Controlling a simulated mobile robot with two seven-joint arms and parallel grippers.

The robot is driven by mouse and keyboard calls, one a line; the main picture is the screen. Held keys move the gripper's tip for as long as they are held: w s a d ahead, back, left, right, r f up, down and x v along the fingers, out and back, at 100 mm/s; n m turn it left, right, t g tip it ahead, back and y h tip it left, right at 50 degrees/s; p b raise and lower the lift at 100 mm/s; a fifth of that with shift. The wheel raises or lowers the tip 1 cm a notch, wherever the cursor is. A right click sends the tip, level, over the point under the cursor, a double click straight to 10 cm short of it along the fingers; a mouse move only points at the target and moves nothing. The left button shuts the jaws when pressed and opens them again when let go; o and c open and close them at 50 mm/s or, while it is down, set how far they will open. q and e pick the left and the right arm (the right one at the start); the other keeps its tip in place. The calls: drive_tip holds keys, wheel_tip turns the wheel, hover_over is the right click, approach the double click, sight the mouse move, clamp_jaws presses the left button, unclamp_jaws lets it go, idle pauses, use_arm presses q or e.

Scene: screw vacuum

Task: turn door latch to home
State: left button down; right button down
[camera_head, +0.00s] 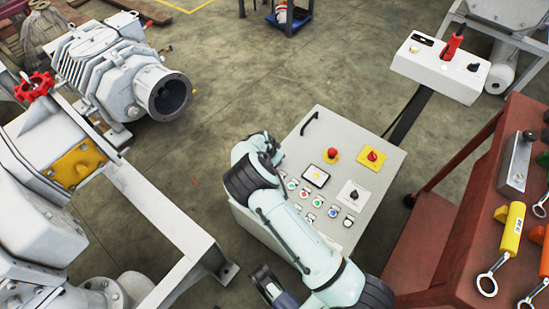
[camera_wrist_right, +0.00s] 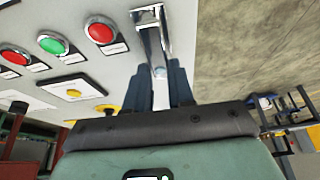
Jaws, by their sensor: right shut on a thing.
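A chrome door latch (camera_wrist_right: 150,40) stands on the face of the pale grey control cabinet (camera_head: 335,135), close to the cabinet edge in the right wrist view. My right gripper (camera_wrist_right: 168,75) is shut on the latch, with one dark blue finger on each side of its lower part. In the head view my right arm reaches across the cabinet's left side. It hides the latch and the right fingertips there.
Red and green buttons (camera_wrist_right: 52,43) lie just left of the latch. A red emergency knob (camera_head: 332,155), a rotary switch (camera_head: 372,156) and a black handle (camera_head: 309,123) are on the cabinet. A red tool cart (camera_head: 455,180) stands right; pump machinery (camera_head: 115,65) stands left.

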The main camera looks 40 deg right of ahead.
drive_tip(key=c, duration=1)
unclamp_jaws()
drive_tip(key=shift+o, duration=0.2)
use_arm(q)
drive_tip(key=s+d+r+g+h+p, duration=0.1)
drive_tip(key=s+d+r+p, duration=0.1)
drive_tip(key=s+r+p, duration=0.1)
drive_tip(key=s+r, duration=0.1)
drive_tip(key=s, duration=0.1)
drive_tip(key=shift+s+d+r+g+p, duration=0.2)
drive_tip(key=shift+s+d+g+p, duration=0.2)
use_arm(e)
drive_tip(key=v, duration=1.3)
drive_tip(key=shift+r, duration=0.2)
